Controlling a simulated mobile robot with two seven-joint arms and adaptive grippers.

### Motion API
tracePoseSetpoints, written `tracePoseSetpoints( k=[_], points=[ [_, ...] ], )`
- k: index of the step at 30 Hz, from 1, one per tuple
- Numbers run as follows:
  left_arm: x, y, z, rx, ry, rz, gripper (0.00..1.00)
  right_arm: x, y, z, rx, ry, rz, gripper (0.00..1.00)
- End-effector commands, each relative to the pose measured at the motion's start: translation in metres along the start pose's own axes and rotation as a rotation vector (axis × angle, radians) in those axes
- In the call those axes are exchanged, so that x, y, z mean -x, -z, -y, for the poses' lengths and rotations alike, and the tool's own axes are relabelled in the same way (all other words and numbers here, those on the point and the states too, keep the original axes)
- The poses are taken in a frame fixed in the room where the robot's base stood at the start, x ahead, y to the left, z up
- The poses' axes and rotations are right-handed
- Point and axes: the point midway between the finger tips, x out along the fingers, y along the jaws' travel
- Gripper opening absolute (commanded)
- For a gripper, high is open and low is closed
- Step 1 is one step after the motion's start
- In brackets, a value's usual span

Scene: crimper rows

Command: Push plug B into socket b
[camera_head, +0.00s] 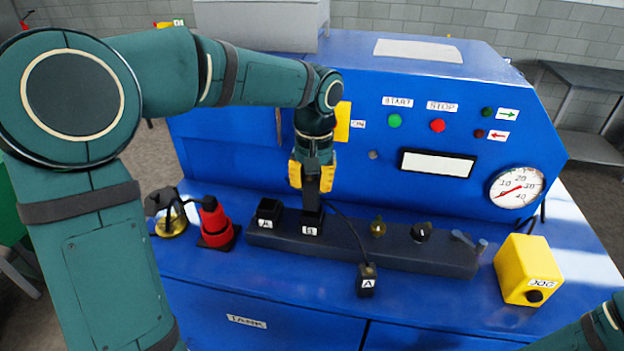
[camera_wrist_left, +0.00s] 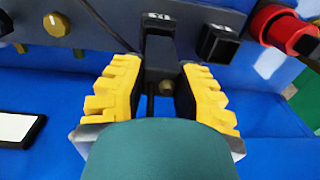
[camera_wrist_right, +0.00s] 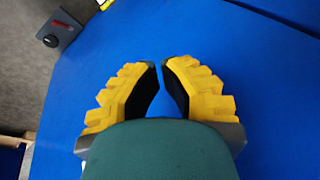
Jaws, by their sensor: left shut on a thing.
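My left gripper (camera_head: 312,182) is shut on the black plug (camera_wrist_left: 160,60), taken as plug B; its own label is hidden. The gripper points down directly above the black socket marked B (camera_head: 311,223). The plug's lower end meets the socket's mouth; how deep it sits I cannot tell. In the left wrist view the socket (camera_wrist_left: 158,22) is just beyond the plug. My right gripper (camera_wrist_right: 160,70) shows in the right wrist view over a blue surface. Its fingertips are close together with a narrow gap and nothing between them.
Socket A (camera_head: 268,212) stands left of socket B. A red cone-shaped part (camera_head: 216,222) stands left; a yellow JOG box (camera_head: 527,270) stands right. Small knobs (camera_head: 421,231) sit along the strip.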

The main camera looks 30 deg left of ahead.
Motion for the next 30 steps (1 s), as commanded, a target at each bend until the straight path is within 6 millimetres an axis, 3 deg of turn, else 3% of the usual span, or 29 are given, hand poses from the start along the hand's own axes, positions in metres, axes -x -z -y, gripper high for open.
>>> tracePoseSetpoints(
  k=[30],
  points=[
    [-0.018, 0.000, -0.001, -0.001, 0.000, -0.001, 0.00, -0.011, -0.002, -0.004, 0.000, 0.000, 0.000, 0.00]
  ],
)
